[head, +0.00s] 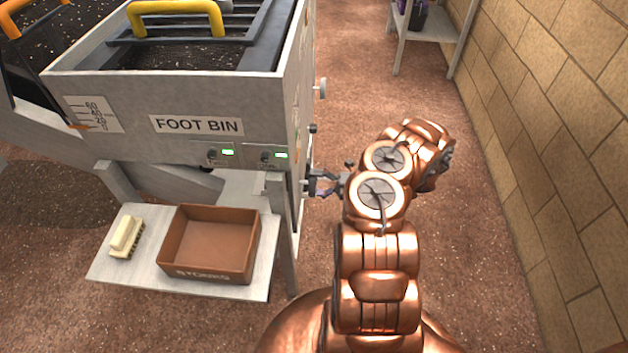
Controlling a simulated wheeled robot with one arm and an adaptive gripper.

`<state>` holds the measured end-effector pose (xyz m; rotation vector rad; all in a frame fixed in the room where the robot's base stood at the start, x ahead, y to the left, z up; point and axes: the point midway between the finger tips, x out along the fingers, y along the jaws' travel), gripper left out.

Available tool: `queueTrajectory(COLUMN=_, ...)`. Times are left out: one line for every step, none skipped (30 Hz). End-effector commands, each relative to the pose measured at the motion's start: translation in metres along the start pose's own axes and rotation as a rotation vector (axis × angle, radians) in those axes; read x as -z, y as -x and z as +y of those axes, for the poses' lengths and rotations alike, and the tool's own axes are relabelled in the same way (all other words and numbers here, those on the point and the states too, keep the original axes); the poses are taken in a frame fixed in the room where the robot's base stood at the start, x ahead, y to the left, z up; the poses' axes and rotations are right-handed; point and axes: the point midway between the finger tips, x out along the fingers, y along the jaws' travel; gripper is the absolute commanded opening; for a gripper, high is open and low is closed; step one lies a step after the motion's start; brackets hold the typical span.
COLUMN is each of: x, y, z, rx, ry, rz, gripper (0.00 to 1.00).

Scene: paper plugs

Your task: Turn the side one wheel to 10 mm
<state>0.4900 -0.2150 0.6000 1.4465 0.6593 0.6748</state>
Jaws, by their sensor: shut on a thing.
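The grey machine marked FOOT BIN (196,125) stands at the left. On its right side are a pale round wheel (321,88) high up and a small dark knob (313,128) below it. My gripper (314,184) is at the lower right side of the machine, below both. It is shut on a small wheel there, mostly hidden by the fingers. I cannot read any label or millimetre mark for this wheel. A white scale plate (97,111) with an orange pointer (82,127) is on the front; its figures are too small to read surely.
Two small control panels with green lights (228,153) are on the front. A low shelf (122,274) below bears a brown box (211,241) and a cream brush (126,237). A brick wall (560,130) runs along the right. A small table (435,29) stands behind.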

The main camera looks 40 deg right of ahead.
Motion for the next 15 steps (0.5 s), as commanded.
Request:
queueTrajectory(x=0.0004, y=-0.0001, z=0.0007, rx=0.001, ry=-0.045, rz=0.001, gripper=0.56)
queueTrajectory(x=0.0003, y=-0.0001, z=0.0007, rx=0.001, ry=-0.073, rz=0.001, gripper=0.56)
queueTrajectory(x=0.0003, y=-0.0001, z=0.0006, rx=0.001, ry=-0.109, rz=0.001, gripper=0.56)
queueTrajectory(x=0.0003, y=-0.0001, z=0.0005, rx=0.001, ry=-0.137, rz=0.001, gripper=0.56)
queueTrajectory(x=0.0002, y=-0.0001, z=0.0005, rx=0.001, ry=-0.164, rz=0.001, gripper=0.56)
queueTrajectory(x=0.0001, y=-0.0002, z=0.0005, rx=0.001, ry=-0.198, rz=0.001, gripper=0.56)
queueTrajectory(x=0.0000, y=-0.0001, z=0.0004, rx=0.001, ry=-0.224, rz=0.001, gripper=0.56)
queueTrajectory(x=-0.0001, y=-0.0002, z=0.0004, rx=0.001, ry=-0.247, rz=0.001, gripper=0.56)
queueTrajectory(x=-0.0002, y=-0.0002, z=0.0004, rx=0.001, ry=-0.279, rz=0.001, gripper=0.56)
queueTrajectory(x=-0.0002, y=-0.0001, z=0.0004, rx=0.001, ry=-0.301, rz=0.000, gripper=0.56)
queueTrajectory(x=-0.0003, y=-0.0002, z=0.0003, rx=0.001, ry=-0.324, rz=0.000, gripper=0.56)
queueTrajectory(x=-0.0004, y=-0.0001, z=0.0003, rx=0.001, ry=-0.351, rz=0.000, gripper=0.56)
queueTrajectory(x=-0.0004, y=-0.0001, z=0.0003, rx=0.001, ry=-0.370, rz=0.000, gripper=0.56)
queueTrajectory(x=-0.0005, y=-0.0001, z=0.0002, rx=0.002, ry=-0.388, rz=0.000, gripper=0.56)
queueTrajectory(x=-0.0006, y=-0.0001, z=0.0002, rx=0.002, ry=-0.412, rz=0.000, gripper=0.56)
